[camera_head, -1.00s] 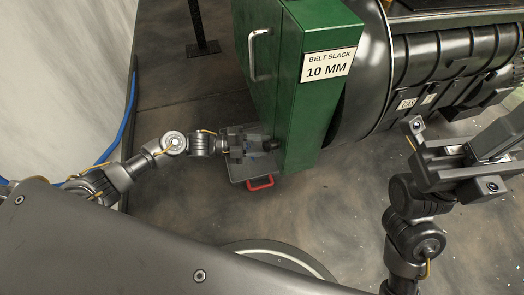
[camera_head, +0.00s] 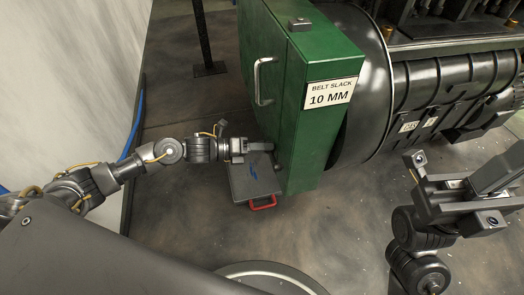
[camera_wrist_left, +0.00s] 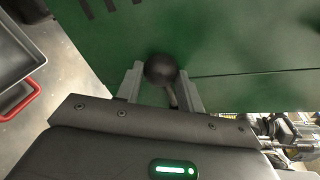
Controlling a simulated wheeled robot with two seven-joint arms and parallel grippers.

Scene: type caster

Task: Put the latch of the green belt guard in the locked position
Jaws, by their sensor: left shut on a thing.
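The green belt guard (camera_head: 325,132) stands in the middle of the head view, with a "BELT SLACK 10 MM" plate (camera_head: 331,93) and a grey pull handle (camera_head: 262,82). In the left wrist view its green face (camera_wrist_left: 230,45) fills the top. The latch's black ball knob (camera_wrist_left: 160,69) on a short stem shows between the fingers of my left gripper (camera_wrist_left: 160,88), which is shut on it. In the head view my left gripper (camera_head: 258,146) is at the guard's lower left side, and the latch is hidden there. My right gripper (camera_head: 418,166) is right of the guard, its fingers apart and empty.
A large dark machine drum (camera_head: 430,88) is right of the guard. A pale wall (camera_head: 85,90) stands at the left. A small grey block (camera_head: 299,24) is on the guard's top.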

